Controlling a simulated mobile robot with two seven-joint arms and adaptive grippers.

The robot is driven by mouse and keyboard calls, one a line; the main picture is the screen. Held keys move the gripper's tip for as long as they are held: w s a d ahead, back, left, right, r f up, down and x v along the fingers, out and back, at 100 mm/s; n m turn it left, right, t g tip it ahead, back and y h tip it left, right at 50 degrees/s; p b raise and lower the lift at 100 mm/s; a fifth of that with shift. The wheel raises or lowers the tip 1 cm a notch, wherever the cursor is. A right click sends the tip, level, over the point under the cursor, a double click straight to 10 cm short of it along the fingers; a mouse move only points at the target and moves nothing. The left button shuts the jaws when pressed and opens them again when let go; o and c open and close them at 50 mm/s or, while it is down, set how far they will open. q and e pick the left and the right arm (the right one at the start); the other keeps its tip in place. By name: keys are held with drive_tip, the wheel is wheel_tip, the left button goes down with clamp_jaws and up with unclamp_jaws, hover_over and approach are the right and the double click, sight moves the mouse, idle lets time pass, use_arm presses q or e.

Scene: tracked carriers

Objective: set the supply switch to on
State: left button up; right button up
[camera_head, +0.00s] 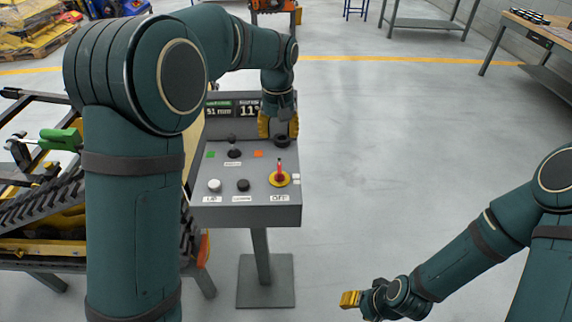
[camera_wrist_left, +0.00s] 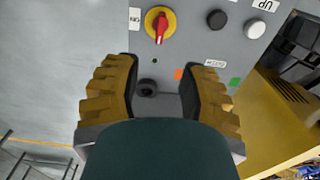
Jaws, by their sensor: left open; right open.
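The supply switch (camera_head: 279,178) is a red handle on a yellow disc, at the right front of the grey control panel (camera_head: 212,181). Its handle lies in line with the OFF label (camera_head: 280,198) below it. The switch shows at the top of the left wrist view (camera_wrist_left: 160,27), with an ON label (camera_wrist_left: 135,18) to one side. My left gripper (camera_head: 266,126) is over the panel's far right part, behind the switch and apart from it. In the wrist view its fingers (camera_wrist_left: 158,68) are spread and empty. My right gripper (camera_head: 350,299) is open, low over the floor, away from the panel.
A black round fitting (camera_wrist_left: 147,88) sits between the left fingers in the wrist view. A white button (camera_head: 214,185), a black button (camera_head: 243,185) and a black joystick (camera_head: 234,152) are left of the switch. A display (camera_head: 233,108) stands behind.

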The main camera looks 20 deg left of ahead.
sight(279, 168)
use_arm(q)
wheel_tip(279, 168, down, 13)
drive_tip(key=b, duration=0.3)
drive_tip(key=shift+s, duration=0.1)
clamp_jaws()
